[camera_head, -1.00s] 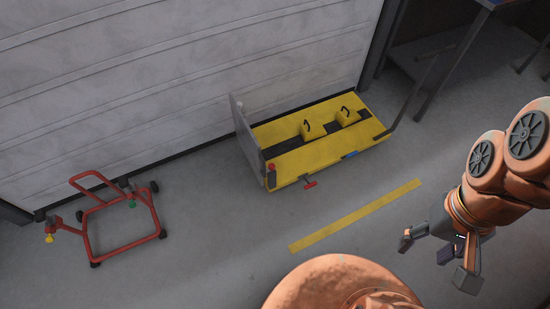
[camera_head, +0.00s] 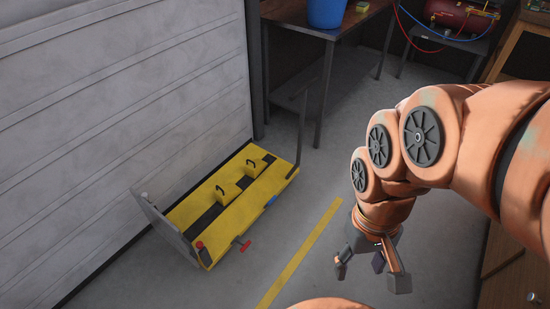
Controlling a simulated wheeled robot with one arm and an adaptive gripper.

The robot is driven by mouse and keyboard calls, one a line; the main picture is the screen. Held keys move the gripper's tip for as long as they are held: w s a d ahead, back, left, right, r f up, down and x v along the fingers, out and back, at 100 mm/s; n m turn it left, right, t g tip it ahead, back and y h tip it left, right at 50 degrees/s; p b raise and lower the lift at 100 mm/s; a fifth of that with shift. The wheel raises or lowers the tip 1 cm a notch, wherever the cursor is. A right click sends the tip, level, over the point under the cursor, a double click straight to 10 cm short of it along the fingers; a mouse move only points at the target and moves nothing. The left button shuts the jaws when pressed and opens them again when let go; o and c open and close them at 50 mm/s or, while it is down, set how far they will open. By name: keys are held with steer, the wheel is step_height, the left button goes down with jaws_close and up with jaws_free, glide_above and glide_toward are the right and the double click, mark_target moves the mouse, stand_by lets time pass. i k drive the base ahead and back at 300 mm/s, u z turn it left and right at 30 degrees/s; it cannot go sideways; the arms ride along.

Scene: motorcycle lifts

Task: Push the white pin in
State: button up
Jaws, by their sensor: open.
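The yellow motorcycle lift (camera_head: 255,208) lies low on the floor by the pale wall, left of my gripper. A grey upright plate (camera_head: 165,228) stands at its left end. A small pale spot (camera_head: 144,196) shows near the top of that plate; I cannot tell whether it is the white pin, and no other white pin is clear. A red knob (camera_head: 199,245), a red-ended pedal (camera_head: 242,246) and a small blue part (camera_head: 270,201) are along its near side. My gripper (camera_head: 370,275) is open, empty and points down, well apart from the lift.
A yellow floor stripe (camera_head: 300,255) runs between the lift and my gripper. A brown table (camera_head: 290,12) with a blue bucket (camera_head: 326,12) is at the back. A red compressor tank (camera_head: 462,18) and a wooden cabinet (camera_head: 525,75) are on the right. Grey floor around the stripe is clear.

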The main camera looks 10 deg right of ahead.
mark_target(146, 195)
steer(key=u, duration=1.15)
steer(key=i, duration=0.75)
steer(key=u, duration=0.1)
